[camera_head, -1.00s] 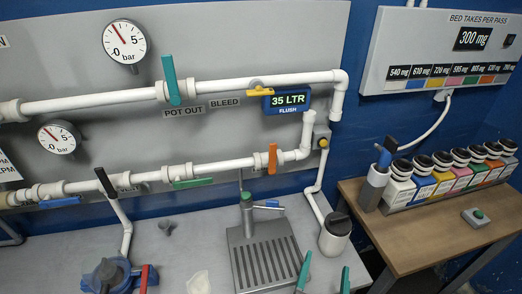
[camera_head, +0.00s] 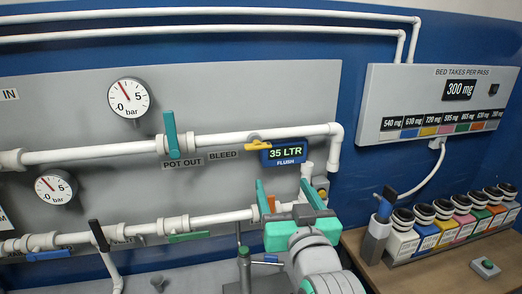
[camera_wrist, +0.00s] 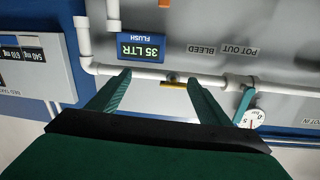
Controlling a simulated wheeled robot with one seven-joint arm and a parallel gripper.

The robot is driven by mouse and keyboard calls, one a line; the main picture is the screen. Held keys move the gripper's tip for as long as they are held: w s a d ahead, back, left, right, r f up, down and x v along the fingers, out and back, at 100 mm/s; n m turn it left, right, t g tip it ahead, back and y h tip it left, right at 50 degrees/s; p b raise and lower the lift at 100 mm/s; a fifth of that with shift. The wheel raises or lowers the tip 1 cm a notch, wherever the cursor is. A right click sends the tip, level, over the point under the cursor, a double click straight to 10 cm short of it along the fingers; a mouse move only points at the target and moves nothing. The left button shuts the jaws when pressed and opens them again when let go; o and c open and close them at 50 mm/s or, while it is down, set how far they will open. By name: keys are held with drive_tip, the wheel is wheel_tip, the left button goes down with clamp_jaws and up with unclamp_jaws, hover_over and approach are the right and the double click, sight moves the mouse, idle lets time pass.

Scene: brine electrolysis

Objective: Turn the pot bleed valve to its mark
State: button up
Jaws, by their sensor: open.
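The bleed valve's small yellow handle (camera_head: 257,146) sits on the white upper pipe, right of the BLEED label (camera_head: 222,155) and beside the FLUSH display reading 35 LTR (camera_head: 288,152). The handle lies roughly along the pipe. In the upside-down wrist view the yellow handle (camera_wrist: 173,83) shows between my fingertips, farther off. My gripper (camera_head: 286,192) is open and empty, with green fingers spread, below and right of the handle in the head view. The wrist view shows the open gripper (camera_wrist: 158,77) too. I cannot make out the valve's mark.
The teal POT OUT handle (camera_head: 171,135) stands upright left of the bleed valve. A lower pipe (camera_head: 220,218) carries a green handle (camera_head: 189,237); my gripper partly hides an orange one (camera_head: 271,203). Pressure gauges (camera_head: 129,97) are at left. Bottles (camera_head: 424,228) stand on a wooden table at right.

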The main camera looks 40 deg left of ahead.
drive_tip(key=n+g, duration=0.1)
approach(260, 147)
drive_tip(key=d, duration=0.2)
drive_tip(key=a+y, duration=0.1)
drive_tip(key=shift+n, duration=0.3)
drive_tip(key=x, duration=0.9)
drive_tip(key=shift+w+a+f, duration=0.1)
drive_tip(key=shift+a+f, duration=0.25)
drive_tip(key=shift+a, duration=0.1)
drive_tip(key=shift+c, duration=0.4)
drive_tip(key=c, duration=1)
